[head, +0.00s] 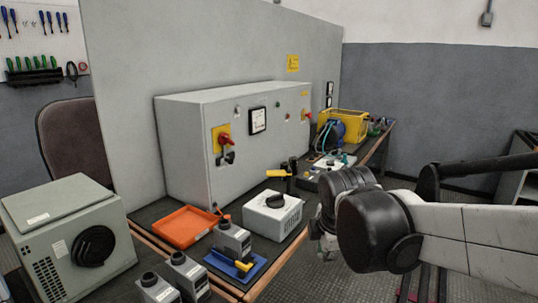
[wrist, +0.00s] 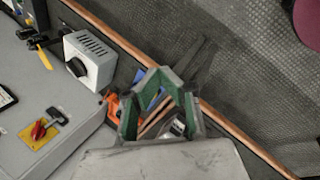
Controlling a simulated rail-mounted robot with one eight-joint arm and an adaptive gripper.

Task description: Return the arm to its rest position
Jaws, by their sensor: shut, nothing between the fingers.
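My arm reaches in from the right in the head view, with its dark wrist joints over the aisle beside the bench. My gripper (head: 324,240) is partly hidden behind those joints, to the right of the white box with a black knob (head: 273,214). In the wrist view my gripper (wrist: 163,76) shows its green-lined fingers meeting at the tips, with nothing held. Bench items show through the gap between the finger links.
The grey cabinet (head: 245,140) with a red-and-yellow switch stands on the bench. An orange tray (head: 184,226), a blue tray (head: 225,266) and grey modules are near the front. A yellow case (head: 345,122) is farther back. Floor (wrist: 235,65) beyond the bench edge looks clear.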

